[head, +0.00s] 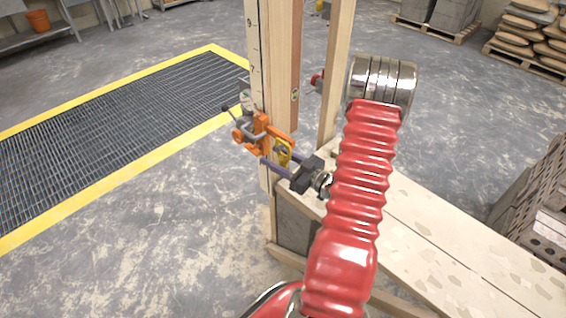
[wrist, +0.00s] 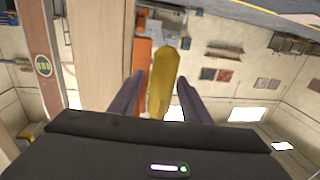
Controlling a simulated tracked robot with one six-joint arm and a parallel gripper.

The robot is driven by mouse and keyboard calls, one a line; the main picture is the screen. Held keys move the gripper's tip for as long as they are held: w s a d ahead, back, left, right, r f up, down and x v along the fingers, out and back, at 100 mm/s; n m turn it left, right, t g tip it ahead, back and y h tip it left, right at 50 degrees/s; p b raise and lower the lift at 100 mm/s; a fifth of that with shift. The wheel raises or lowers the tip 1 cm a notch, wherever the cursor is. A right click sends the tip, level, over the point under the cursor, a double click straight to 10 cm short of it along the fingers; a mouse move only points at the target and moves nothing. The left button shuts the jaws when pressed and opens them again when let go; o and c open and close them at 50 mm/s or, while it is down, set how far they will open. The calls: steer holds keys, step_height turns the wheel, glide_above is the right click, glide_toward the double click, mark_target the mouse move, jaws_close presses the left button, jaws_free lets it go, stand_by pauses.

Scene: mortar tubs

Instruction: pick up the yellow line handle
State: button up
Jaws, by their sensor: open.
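The yellow line handle (head: 284,152) is on an orange clamp-like fitting (head: 262,134) at the wooden post in the head view. In the wrist view the yellow handle (wrist: 166,75) is a long, flat, rounded piece in the middle, with an orange part beside it on its left. My gripper (head: 279,157) is open, with its dark purple fingers at the handle. In the wrist view my gripper (wrist: 161,77) has one finger on each side of the handle, with gaps showing. How deep the handle sits between the fingers is hard to tell.
The upright wooden post (head: 283,70) with a marked face stands close beside the fitting, and a second upright (head: 337,75) is behind it. A plank bench (head: 420,230) lies under my arm. A yellow-edged floor grate (head: 120,125) is at left.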

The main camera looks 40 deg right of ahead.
steer(key=shift+w, duration=0.4)
jaws_close()
stand_by(0.6)
